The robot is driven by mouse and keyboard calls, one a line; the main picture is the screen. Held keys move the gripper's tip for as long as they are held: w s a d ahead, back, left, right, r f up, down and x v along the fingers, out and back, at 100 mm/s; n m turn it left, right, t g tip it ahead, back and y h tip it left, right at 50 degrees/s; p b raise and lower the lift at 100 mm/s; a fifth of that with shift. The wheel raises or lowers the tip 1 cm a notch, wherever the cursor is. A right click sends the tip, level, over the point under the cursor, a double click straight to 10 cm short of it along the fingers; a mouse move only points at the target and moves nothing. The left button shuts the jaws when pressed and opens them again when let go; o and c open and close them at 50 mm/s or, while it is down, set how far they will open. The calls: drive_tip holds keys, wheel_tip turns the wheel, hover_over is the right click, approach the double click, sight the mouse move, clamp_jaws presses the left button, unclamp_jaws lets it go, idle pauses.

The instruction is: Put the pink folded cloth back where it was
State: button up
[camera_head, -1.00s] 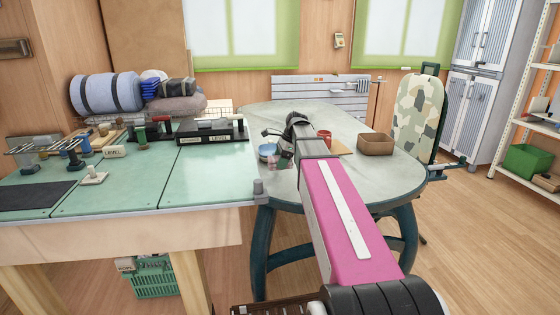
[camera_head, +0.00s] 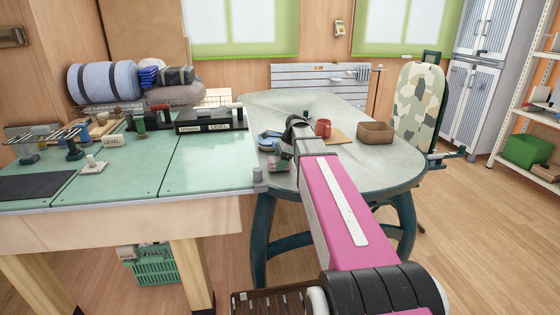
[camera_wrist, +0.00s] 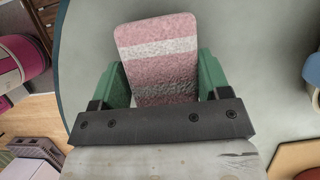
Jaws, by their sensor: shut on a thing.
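The pink folded cloth (camera_wrist: 158,42) has a white stripe and a grey band. In the wrist view it sits between the two green fingers of my gripper (camera_wrist: 160,80), which is shut on it. The cloth is over the round grey-green table (camera_head: 385,165); whether it touches the top I cannot tell. In the head view my gripper (camera_head: 280,160) is over the table's left part, near the workbench corner. Only a little of the cloth shows there, mostly hidden by the gripper and arm.
A blue item (camera_head: 268,141), partly hidden, is just behind my gripper. A red mug (camera_head: 323,128), a tan board (camera_head: 340,137) and a brown box (camera_head: 376,132) stand farther right on the table. The green workbench (camera_head: 215,160) adjoins at left; its near-right part is clear.

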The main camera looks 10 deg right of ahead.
drive_tip(key=shift+f, duration=0.5)
idle(0.5)
drive_tip(key=o, duration=1)
drive_tip(key=v, duration=1)
drive_tip(key=shift+d+r, duration=0.2)
drive_tip(key=shift+r, duration=0.15)
